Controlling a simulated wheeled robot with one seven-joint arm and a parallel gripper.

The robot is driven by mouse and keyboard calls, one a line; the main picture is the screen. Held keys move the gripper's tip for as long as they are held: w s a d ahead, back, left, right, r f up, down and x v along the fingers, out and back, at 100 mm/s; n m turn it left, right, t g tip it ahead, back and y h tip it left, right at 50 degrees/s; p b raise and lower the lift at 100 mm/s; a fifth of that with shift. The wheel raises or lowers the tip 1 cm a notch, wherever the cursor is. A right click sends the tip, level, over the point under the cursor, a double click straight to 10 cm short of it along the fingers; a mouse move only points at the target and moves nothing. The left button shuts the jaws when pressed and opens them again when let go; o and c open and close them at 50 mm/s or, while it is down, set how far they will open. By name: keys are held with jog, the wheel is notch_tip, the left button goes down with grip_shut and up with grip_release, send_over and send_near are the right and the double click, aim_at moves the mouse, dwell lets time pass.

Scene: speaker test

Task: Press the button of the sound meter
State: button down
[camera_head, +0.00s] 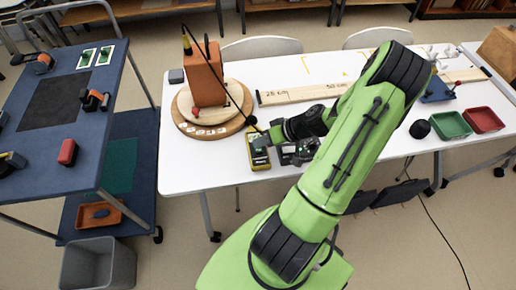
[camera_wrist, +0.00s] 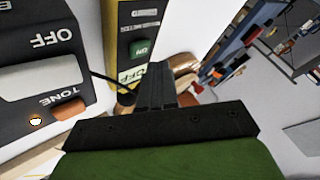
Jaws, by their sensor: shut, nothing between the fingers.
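The sound meter (camera_head: 260,160) is a yellow and black box near the front edge of the white table, left of my arm.
A black tone box (camera_wrist: 70,75) with a grey switch stands close beside the meter. An orange speaker box (camera_head: 203,72) stands on a round wooden turntable (camera_head: 232,124) behind it. Wooden rulers (camera_head: 290,95) lie beyond my arm. A green tray (camera_head: 450,125) is at right, a blue cart (camera_head: 95,150) left.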

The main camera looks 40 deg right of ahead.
aim_at(262, 150)
jog(key=shift+f+b, duration=0.5)
jog(key=shift+f+b, duration=0.45)
dwell(0.5)
jog(key=shift+r+p, duration=0.7)
jog(key=shift+r, duration=0.25)
notch_tip(262, 150, up, 6)
jog(key=p, duration=0.4)
